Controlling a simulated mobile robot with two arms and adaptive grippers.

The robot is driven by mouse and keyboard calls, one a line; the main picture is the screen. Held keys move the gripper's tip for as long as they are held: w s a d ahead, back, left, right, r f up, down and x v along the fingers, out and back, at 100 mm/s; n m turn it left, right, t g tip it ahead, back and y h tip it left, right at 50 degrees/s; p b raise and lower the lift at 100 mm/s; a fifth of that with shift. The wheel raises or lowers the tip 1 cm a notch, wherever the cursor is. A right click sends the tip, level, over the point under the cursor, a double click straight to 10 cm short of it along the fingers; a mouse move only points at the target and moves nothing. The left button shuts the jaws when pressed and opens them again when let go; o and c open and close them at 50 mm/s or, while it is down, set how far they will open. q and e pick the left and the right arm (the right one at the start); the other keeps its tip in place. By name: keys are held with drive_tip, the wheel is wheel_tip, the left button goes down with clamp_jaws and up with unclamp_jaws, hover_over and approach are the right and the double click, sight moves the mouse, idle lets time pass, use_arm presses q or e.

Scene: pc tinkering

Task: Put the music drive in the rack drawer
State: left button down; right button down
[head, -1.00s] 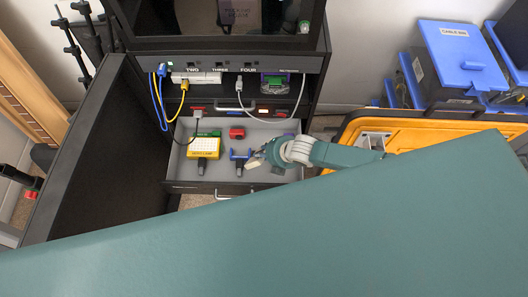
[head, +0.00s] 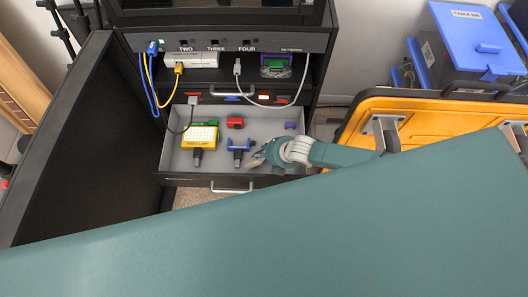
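The rack drawer (head: 178,162) is pulled out, a grey open tray low in the black rack. In it are a yellow box (head: 200,138) labelled video lamp, a red block (head: 235,123), a blue forked piece (head: 238,146), a green piece (head: 206,125) and a small purple block (head: 290,126). No label legible here reads music drive, so I cannot tell which thing it is. My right gripper (head: 257,158) is over the drawer's front right part, just right of the blue piece. Its fingers are small and dark, and whether they hold anything is unclear. My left gripper is out of view.
Above the drawer, blue, yellow and grey cables (head: 155,90) hang from the rack's ports. A purple and green device (head: 276,66) sits on the shelf. A black panel (head: 85,130) stands at left. A yellow case (head: 440,115) and blue bin (head: 470,45) are at right.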

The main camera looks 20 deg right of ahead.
drive_tip(key=shift+f, duration=0.3)
drive_tip(key=c, duration=1.3)
unclamp_jaws()
drive_tip(key=shift+c, duration=0.2)
drive_tip(key=shift+f, duration=0.1)
drive_tip(key=shift+f, duration=0.1)
drive_tip(key=shift+v, duration=1.05)
drive_tip(key=shift+w+a+f, duration=0.2)
drive_tip(key=shift+f, duration=0.1)
drive_tip(key=shift+o, duration=0.6)
drive_tip(key=shift+o, duration=1)
